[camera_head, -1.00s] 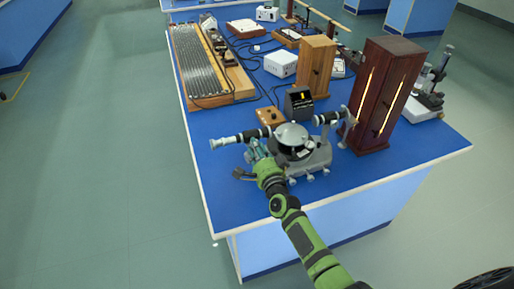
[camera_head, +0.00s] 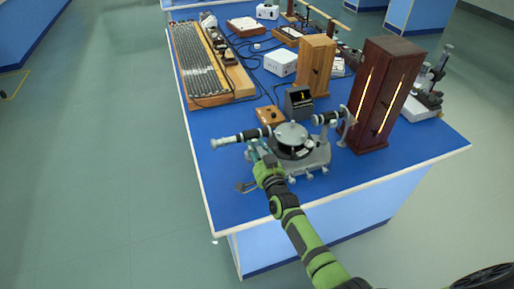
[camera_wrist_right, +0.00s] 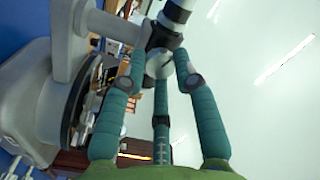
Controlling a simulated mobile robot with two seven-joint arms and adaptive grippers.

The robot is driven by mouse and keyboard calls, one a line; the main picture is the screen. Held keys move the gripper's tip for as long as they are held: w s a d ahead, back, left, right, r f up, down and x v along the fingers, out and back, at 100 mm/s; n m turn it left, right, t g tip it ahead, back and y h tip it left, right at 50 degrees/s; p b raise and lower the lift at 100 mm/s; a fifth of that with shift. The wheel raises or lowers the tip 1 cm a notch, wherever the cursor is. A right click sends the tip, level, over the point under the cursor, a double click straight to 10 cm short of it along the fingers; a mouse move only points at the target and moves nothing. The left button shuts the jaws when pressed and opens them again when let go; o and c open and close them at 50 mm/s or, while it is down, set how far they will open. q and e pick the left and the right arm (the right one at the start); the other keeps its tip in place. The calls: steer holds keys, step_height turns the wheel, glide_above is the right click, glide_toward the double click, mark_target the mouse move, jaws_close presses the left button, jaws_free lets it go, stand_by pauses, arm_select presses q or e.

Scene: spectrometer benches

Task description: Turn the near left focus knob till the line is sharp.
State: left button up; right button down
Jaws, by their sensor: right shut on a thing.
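The spectrometer (camera_head: 312,155) stands near the front of the blue bench, with a black and silver telescope tube (camera_head: 235,138) reaching left. My right gripper (camera_head: 256,150) is under this tube, its green arm coming from below. In the right wrist view its teal fingers (camera_wrist_right: 160,72) close round a small pale focus knob (camera_wrist_right: 158,65) below the tube (camera_wrist_right: 178,12). The fingers hide part of the knob. A small dark display (camera_head: 299,104) behind the spectrometer shows a thin yellow upright line. My left gripper is not in view.
A wooden box (camera_head: 270,116) sits close behind the tube. A dark red cabinet (camera_head: 385,95) with glowing slits stands right of the spectrometer. A second tube (camera_head: 328,118) points toward it.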

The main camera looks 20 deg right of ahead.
steer(key=shift+f+n, duration=0.2)
steer(key=shift+n, duration=0.1)
steer(key=c, duration=0.9)
jaws_free()
steer(key=shift+c, duration=0.2)
steer(key=shift+r, duration=0.1)
steer(key=shift+s, duration=0.1)
steer(key=s, duration=1.2)
steer(key=shift+d, duration=0.15)
